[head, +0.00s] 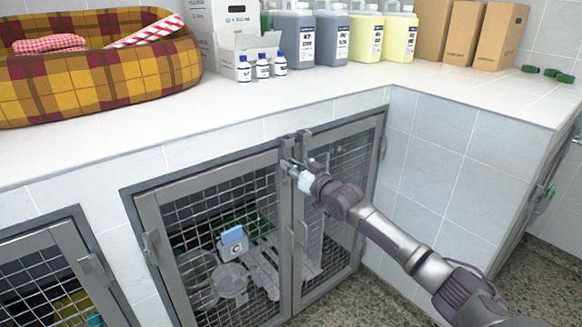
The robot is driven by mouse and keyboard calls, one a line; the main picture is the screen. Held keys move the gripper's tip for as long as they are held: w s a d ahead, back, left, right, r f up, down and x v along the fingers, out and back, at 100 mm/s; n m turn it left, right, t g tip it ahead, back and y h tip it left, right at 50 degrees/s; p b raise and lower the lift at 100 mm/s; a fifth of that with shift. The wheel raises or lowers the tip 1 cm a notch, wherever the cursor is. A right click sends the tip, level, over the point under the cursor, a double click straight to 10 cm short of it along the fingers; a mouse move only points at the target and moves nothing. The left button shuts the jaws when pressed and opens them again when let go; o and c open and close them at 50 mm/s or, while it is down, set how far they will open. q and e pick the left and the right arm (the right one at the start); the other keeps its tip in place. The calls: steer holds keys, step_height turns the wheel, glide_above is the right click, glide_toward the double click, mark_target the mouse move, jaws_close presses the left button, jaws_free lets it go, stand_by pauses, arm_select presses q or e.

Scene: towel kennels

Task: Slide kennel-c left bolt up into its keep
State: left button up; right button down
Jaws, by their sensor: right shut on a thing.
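Kennel-c is the double-door mesh cage under the counter; a blue-topped card (234,243) with a letter C hangs on its left door (161,250). The right door (340,200) stands beside it, and both look closed. My right gripper (301,178) is at the top of the middle stiles, shut on the left bolt (290,167) near the left door's upper corner. The fingers hide most of the bolt, so I cannot tell how far it sits in its keep. My left gripper is not in view.
A plaid pet bed (100,75) stands on the white counter (230,112), with small bottles (262,68), jugs (330,40) and brown boxes (470,35) behind. Another cage door (50,270) is at lower left. A tiled wall (440,160) stands right of the kennel.

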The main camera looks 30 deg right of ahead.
steer(key=shift+r, duration=0.3)
steer(key=c, duration=1.2)
jaws_free()
steer(key=shift+c, duration=0.2)
steer(key=shift+f, duration=0.1)
steer(key=shift+s+f, duration=0.1)
steer(key=shift+s, duration=0.35)
steer(key=s+d, duration=0.1)
steer(key=s, duration=1)
